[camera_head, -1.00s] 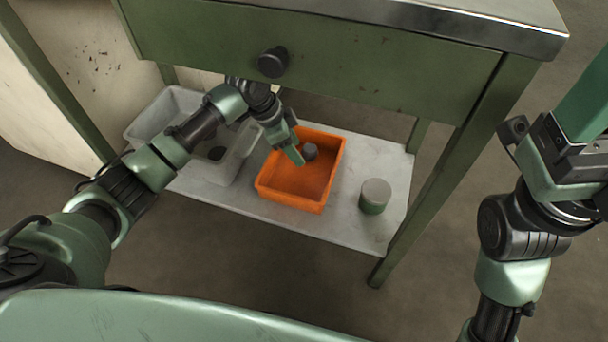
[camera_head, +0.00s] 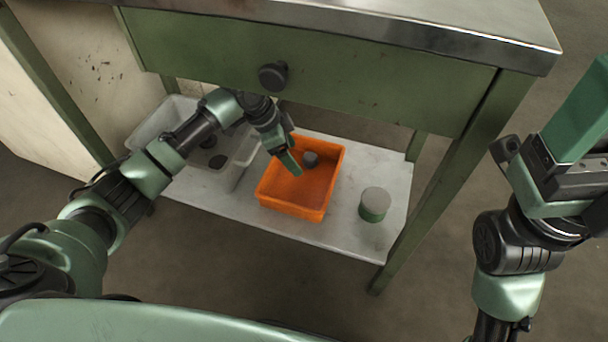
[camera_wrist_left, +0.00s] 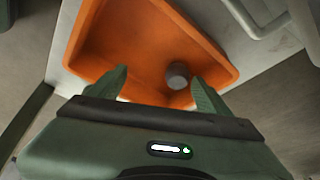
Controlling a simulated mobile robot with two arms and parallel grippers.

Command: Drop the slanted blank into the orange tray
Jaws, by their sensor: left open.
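A small dark grey cylindrical blank (camera_head: 311,159) lies inside the orange tray (camera_head: 295,207), near its far end. The blank (camera_wrist_left: 178,75) also shows in the left wrist view, resting in the tray (camera_wrist_left: 100,49) near its wall; I cannot tell whether it leans. My left gripper (camera_head: 293,163) is over the tray, just left of the blank. In the left wrist view its fingers (camera_wrist_left: 160,84) are wide apart with nothing between them, and the blank lies beyond the tips. My right gripper (camera_head: 575,125) is partly in view at the right edge; its fingertips are out of frame.
A grey bin (camera_head: 150,128) with dark round pieces stands left of the tray, partly behind my left arm. A grey-topped green cylinder (camera_head: 374,205) stands right of the tray on the pale shelf (camera_head: 335,236). A green drawer front (camera_head: 400,85) with a black knob overhangs the shelf.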

